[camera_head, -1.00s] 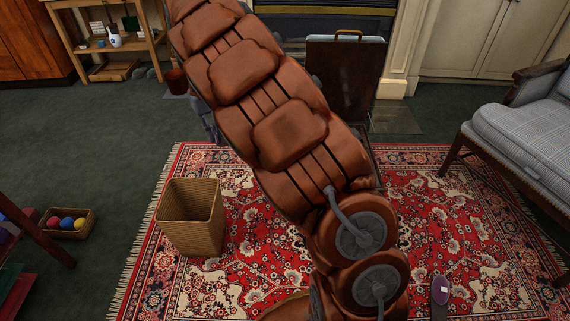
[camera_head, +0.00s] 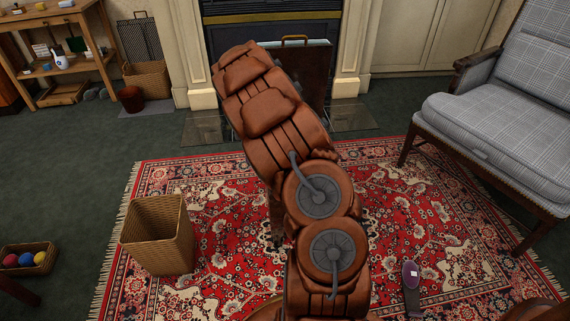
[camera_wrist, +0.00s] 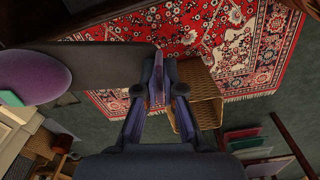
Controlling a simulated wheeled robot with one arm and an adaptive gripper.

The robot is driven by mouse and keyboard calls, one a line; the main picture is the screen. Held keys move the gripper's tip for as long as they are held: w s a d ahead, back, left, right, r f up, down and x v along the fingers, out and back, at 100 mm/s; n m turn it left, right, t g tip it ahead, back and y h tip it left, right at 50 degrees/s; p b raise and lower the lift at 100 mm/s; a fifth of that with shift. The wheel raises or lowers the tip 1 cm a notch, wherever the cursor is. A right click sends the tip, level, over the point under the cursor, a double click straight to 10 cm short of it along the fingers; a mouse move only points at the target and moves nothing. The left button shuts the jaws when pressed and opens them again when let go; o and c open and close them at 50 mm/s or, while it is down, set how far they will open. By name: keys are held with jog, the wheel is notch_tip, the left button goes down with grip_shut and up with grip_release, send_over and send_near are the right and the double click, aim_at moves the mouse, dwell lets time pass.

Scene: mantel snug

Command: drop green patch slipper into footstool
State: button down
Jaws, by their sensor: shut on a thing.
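In the wrist view my gripper (camera_wrist: 157,92) is shut on a slipper with a dark flat sole (camera_wrist: 105,68), a purple rounded part (camera_wrist: 35,78) and a green patch (camera_wrist: 10,98) at the left edge. In the head view my arm hides my gripper and the held slipper. A dark brown upright panel (camera_head: 318,75) with a brass handle stands before the fireplace, partly behind my arm. It may be the footstool's raised lid; its inside is hidden.
A wicker basket (camera_head: 158,235) stands on the red patterned rug (camera_head: 215,195); it also shows in the wrist view (camera_wrist: 205,100). A purple slipper with a pale patch (camera_head: 411,275) lies at the right. A plaid armchair (camera_head: 490,120) and ball tray (camera_head: 30,258) flank the rug.

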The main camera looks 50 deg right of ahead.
jog(key=s+d+f+n, duration=0.3)
jog(key=s+d+f, duration=0.25)
jog(key=d, duration=0.25)
notch_tip(320, 180, down, 7)
jog(key=b, duration=0.3)
jog(key=shift+s, duration=0.25)
jog(key=shift+d, duration=0.1)
jog(key=c, duration=1.2)
grip_release()
jog(key=shift+r, duration=0.1)
notch_tip(320, 180, up, 12)
jog(key=shift+s+f, duration=0.1)
